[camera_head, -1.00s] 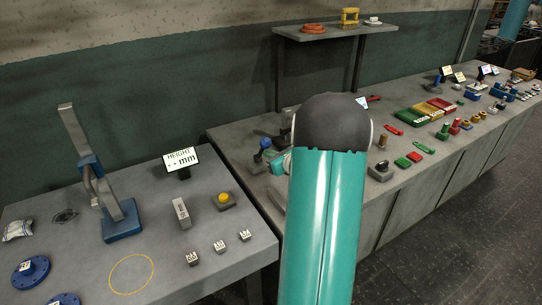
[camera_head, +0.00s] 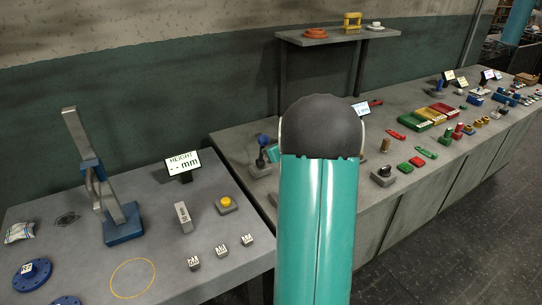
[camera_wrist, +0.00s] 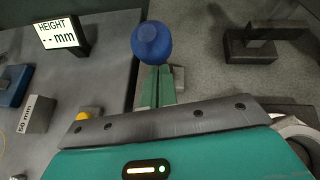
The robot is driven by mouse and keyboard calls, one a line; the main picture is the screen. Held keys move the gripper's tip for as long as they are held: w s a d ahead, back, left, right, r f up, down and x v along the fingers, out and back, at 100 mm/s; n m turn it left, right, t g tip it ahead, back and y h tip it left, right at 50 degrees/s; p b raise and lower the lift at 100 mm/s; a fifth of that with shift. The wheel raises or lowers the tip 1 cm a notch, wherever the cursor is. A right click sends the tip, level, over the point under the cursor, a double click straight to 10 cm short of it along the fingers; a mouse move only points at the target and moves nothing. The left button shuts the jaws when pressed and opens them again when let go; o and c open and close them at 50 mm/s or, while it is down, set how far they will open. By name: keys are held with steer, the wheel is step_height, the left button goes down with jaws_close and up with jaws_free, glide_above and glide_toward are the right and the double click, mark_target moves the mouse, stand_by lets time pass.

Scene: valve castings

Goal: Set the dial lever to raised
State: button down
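A round blue knob (camera_head: 262,139), which looks like the end of the dial lever, is at the near-left corner of the long bench, left of my arm. My gripper (camera_wrist: 158,82) has two narrow green fingers close together, reaching to just beneath the knob. Its hand shows as a bit of teal beside the knob in the head view.
A HEIGHT display (camera_head: 183,165), yellow button (camera_head: 226,202) and blue-based height gauge (camera_head: 123,226) stand on the left bench. A dark bracket-like part (camera_wrist: 262,45) lies right of the knob. A wall shelf (camera_head: 335,36) overhangs the back. A gap separates the benches.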

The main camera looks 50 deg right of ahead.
mark_target(264, 143)
steer(key=w+g, duration=0.1)
steer(key=w+r, duration=0.1)
steer(key=g, duration=0.1)
steer(key=shift+w+d+r+g+y, duration=0.25)
steer(key=shift+w+d+g+y, duration=0.05)
steer(key=shift+w+d, duration=0.1)
steer(key=shift+w+d+r+g, duration=0.15)
steer(key=shift+w+d+g, duration=0.1)
steer(key=shift+w+g, duration=0.35)
steer(key=shift+w+d, duration=0.25)
steer(key=shift+w, duration=0.55)
steer(key=shift+w+r, duration=0.15)
steer(key=shift+w, duration=0.05)
steer(key=shift+w+r, duration=0.1)
steer(key=shift+w, duration=0.05)
